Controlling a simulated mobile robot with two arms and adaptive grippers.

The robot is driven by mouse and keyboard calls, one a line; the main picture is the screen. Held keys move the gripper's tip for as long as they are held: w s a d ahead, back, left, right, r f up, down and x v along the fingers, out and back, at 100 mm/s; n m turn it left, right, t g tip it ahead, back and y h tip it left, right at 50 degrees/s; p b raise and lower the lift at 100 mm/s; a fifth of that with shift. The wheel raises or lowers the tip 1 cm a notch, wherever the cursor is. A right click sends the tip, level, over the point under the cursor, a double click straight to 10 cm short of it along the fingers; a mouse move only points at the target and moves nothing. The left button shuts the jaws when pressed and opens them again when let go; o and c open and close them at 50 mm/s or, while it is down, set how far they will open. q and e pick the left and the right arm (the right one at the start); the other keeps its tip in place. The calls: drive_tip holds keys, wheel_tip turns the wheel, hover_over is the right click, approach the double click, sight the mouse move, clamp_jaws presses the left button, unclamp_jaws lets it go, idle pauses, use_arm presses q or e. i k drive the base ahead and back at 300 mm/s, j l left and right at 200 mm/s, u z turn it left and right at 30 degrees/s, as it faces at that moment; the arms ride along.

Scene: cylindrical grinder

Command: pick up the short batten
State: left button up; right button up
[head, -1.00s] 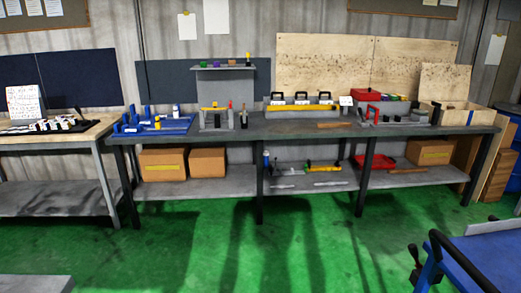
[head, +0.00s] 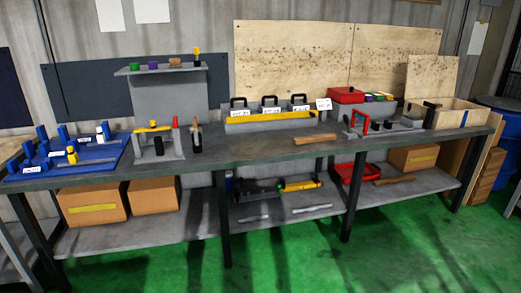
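A brown wooden strip (head: 316,139) lies flat near the middle of the long dark workbench top (head: 270,150). A second brown wooden strip (head: 394,180) lies on the lower shelf at the right, beside a red tray. The two look similar in length, and I cannot tell which is the short batten. Neither of my grippers is in view, and nothing touches either strip.
Blue fixtures (head: 100,165) stand at the bench's left end, with a grey stand (head: 158,150) beside them. Behind the strip is a yellow-fronted rack (head: 275,119); a red-handled tool (head: 362,121) is to its right. Cardboard boxes (head: 153,197) fill the left shelf. The green floor ahead is clear.

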sight(320, 138)
drive_tip(key=i+j+z, duration=0.1)
drive_tip(key=i+z, duration=0.2)
drive_tip(key=i, duration=0.2)
drive_tip(key=i+j+z, duration=0.3)
drive_tip(key=i, duration=0.2)
drive_tip(key=i+u, duration=0.1)
drive_tip(key=i, duration=0.6)
